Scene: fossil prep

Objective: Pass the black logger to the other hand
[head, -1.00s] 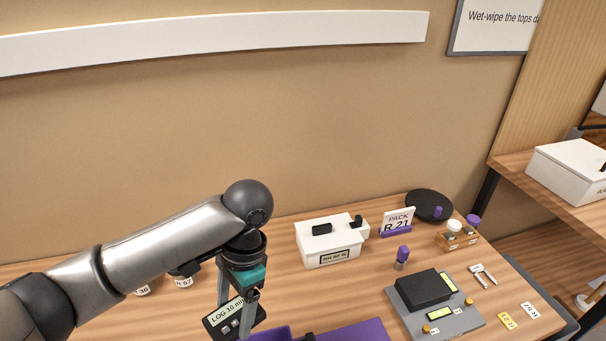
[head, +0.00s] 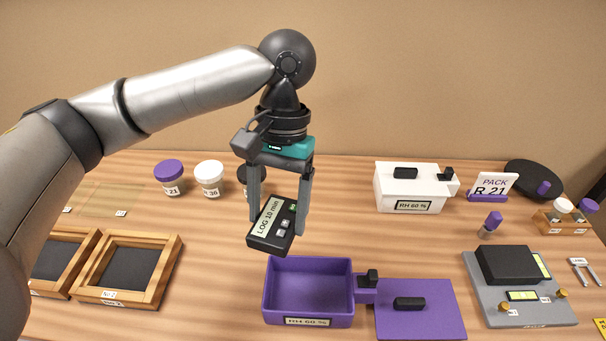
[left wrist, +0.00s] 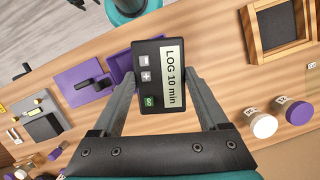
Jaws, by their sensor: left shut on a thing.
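The black logger (head: 281,229) has a pale label reading LOG 10 min, grey buttons and a green button. My left gripper (head: 278,218) is shut on it and holds it tilted in the air, above and behind the purple open box. In the left wrist view the logger (left wrist: 161,75) sits between the two fingers of the left gripper (left wrist: 163,92), its label facing the camera. My right gripper is not in the head view. In the left wrist view a teal and dark part of my own body shows at the top edge; no right gripper fingers can be made out.
The purple box (head: 308,318) stands below the logger, its purple lid (head: 421,318) to its right. Wooden frames (head: 127,299) lie at left. Lidded jars (head: 209,180), a white box (head: 408,194) and a grey device (head: 540,314) stand around. Some tabletop between them is bare.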

